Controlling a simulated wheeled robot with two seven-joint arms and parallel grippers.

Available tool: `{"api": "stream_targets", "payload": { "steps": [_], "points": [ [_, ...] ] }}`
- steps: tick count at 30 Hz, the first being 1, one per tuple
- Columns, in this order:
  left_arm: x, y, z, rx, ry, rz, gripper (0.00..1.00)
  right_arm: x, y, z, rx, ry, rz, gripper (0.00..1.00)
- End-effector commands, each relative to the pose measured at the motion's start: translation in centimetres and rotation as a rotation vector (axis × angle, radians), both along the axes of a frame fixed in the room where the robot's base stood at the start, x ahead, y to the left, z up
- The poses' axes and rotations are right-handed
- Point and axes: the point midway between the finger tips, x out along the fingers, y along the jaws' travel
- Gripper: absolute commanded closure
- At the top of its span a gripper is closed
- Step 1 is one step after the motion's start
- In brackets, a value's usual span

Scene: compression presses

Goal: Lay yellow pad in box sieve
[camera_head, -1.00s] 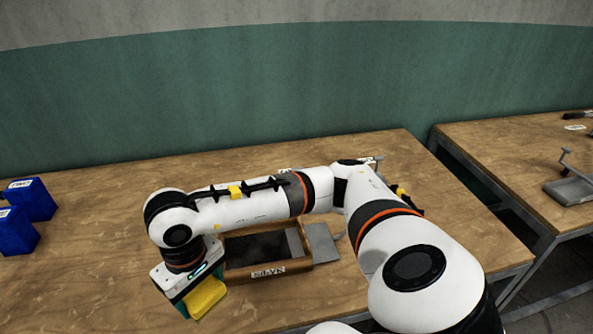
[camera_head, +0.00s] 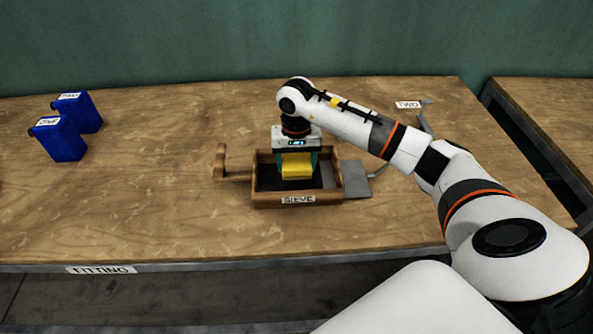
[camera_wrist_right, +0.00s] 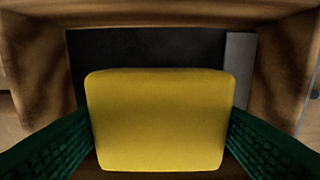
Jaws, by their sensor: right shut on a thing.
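The yellow pad (camera_head: 297,165) is held in my right gripper (camera_head: 297,160), over the inside of the box sieve. In the right wrist view the pad (camera_wrist_right: 160,120) sits between the two green fingers, which press on its left and right sides. The box sieve (camera_head: 298,200) is a wooden frame with a dark floor, a handle on its left and a "SIEVE" label on its front. Its wooden wall (camera_wrist_right: 285,60) also shows in the wrist view. I cannot tell whether the pad touches the sieve floor. My left gripper is not in view.
A grey metal plate (camera_head: 356,179) adjoins the sieve's right side. Two blue containers (camera_head: 60,138) stand at the left of the wooden table (camera_head: 160,200). A "TWO" label (camera_head: 408,105) lies at the back right. The table between containers and sieve is clear.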

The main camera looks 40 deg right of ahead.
Motion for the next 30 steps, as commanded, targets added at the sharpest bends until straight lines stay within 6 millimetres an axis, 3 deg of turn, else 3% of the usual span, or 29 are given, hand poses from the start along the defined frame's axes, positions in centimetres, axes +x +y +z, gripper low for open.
{"api": "stream_targets", "payload": {
  "steps": [8,19,20,23,30],
  "points": [
    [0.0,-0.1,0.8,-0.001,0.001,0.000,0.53,-0.1,0.0,-3.4,0.000,0.002,-0.001,0.54],
    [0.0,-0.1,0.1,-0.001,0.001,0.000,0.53,0.0,0.0,-4.0,-0.001,-0.001,0.001,0.54],
    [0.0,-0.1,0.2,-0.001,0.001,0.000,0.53,0.0,0.0,-3.9,-0.001,-0.001,0.001,0.30],
    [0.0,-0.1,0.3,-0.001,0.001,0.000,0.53,0.0,0.0,-3.8,-0.001,-0.001,0.001,0.13],
    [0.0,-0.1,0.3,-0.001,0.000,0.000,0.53,0.0,0.0,-3.8,0.000,0.000,0.001,0.11]
  ]
}}
